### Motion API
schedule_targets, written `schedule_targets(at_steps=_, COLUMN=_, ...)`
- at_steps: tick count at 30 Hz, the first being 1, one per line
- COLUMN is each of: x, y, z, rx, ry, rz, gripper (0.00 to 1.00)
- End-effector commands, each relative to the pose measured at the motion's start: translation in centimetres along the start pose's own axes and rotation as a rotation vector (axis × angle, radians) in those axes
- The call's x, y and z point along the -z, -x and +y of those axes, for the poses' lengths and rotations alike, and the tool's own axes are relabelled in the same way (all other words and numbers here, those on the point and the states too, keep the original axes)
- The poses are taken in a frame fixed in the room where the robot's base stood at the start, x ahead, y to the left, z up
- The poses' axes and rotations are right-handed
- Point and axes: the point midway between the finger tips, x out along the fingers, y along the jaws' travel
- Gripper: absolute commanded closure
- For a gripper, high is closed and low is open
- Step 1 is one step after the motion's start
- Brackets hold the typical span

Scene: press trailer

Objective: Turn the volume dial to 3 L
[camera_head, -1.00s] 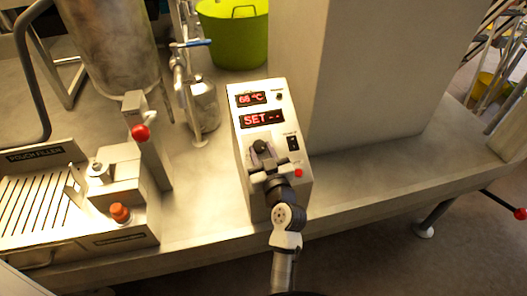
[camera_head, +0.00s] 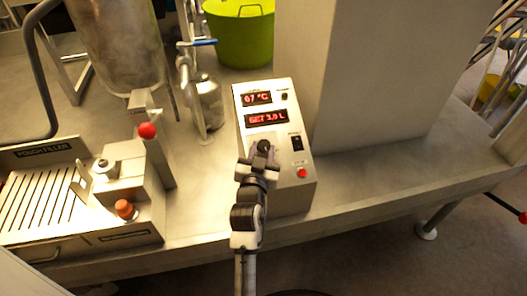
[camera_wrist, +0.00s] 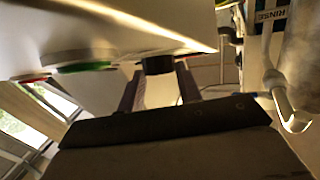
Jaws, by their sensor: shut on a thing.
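The control box (camera_head: 285,185) stands on the metal bench in the head view. Its upper display (camera_head: 257,98) reads about 67 °C, and its lower display (camera_head: 267,118) reads SET 3.0 L. The black volume dial (camera_head: 264,146) is on the sloped front, below the lower display. My gripper (camera_head: 262,154) is at the dial, shut on it. In the wrist view the dark dial (camera_wrist: 158,65) sits between my two fingers. My gripper partly hides the dial in the head view.
A black switch (camera_head: 297,143) and a red button (camera_head: 302,173) are right of the dial. A pouch filler (camera_head: 120,190) with a red-knobbed lever stands left. A green tub (camera_head: 240,38) is behind.

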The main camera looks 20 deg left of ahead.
Motion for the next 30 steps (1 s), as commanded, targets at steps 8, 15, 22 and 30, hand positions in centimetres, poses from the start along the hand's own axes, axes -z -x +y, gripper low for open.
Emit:
schedule_targets(at_steps=8, x=-0.08, y=-0.03, z=-0.26, rx=-0.094, ry=-0.043, rz=-0.01, gripper=0.88)
schedule_targets(at_steps=15, x=-0.12, y=-0.06, z=-0.38, rx=-0.14, ry=-0.066, rz=-0.014, gripper=0.88)
schedule_targets(at_steps=22, x=-0.18, y=-0.05, z=-0.41, rx=-0.155, ry=-0.074, rz=-0.017, gripper=0.88)
schedule_targets(at_steps=30, x=-0.22, y=-0.05, z=-0.42, rx=-0.156, ry=-0.074, rz=-0.018, gripper=0.88)
